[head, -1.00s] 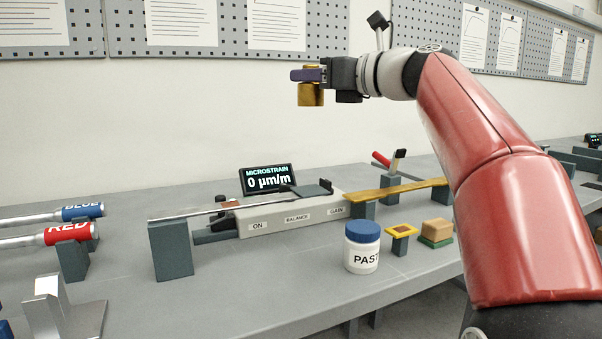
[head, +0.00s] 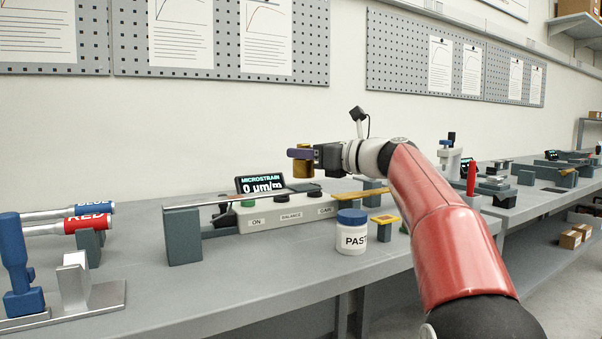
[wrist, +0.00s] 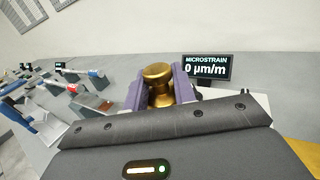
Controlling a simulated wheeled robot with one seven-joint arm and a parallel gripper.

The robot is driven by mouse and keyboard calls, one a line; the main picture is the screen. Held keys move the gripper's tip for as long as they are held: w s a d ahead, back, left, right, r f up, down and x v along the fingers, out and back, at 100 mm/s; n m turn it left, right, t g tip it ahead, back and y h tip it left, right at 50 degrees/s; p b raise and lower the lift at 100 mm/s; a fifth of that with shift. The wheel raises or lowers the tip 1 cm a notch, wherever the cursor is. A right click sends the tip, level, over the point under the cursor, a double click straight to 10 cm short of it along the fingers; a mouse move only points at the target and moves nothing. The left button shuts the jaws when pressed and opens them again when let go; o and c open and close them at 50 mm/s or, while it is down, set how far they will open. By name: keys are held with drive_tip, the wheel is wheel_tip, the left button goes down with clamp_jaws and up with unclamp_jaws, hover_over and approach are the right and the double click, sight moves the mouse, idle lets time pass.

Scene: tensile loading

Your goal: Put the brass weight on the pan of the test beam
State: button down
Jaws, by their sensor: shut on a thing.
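The brass weight (head: 303,169) is a gold, waisted cylinder. My gripper (head: 302,154) is shut on it and holds it upright in the air, in front of the back wall. In the wrist view the weight (wrist: 158,84) sits between the two purple fingers. I cannot clearly make out the pan; a dark piece near the beam's right end is partly lost among the knobs.
The microstrain display (head: 261,184) reads 0 behind the control box (head: 288,215). A paste jar (head: 351,235) stands in front, with a yellow-topped block (head: 384,226) beside it. Blue and red handled rods (head: 88,224) lie at left.

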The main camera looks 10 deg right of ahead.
wheel_tip(320, 180, down, 2)
drive_tip(key=shift+f+b, duration=0.1)
drive_tip(key=shift+b, duration=0.65)
drive_tip(key=c, duration=1.1)
unclamp_jaws()
drive_tip(key=shift+c, duration=0.2)
drive_tip(key=v, duration=1.2)
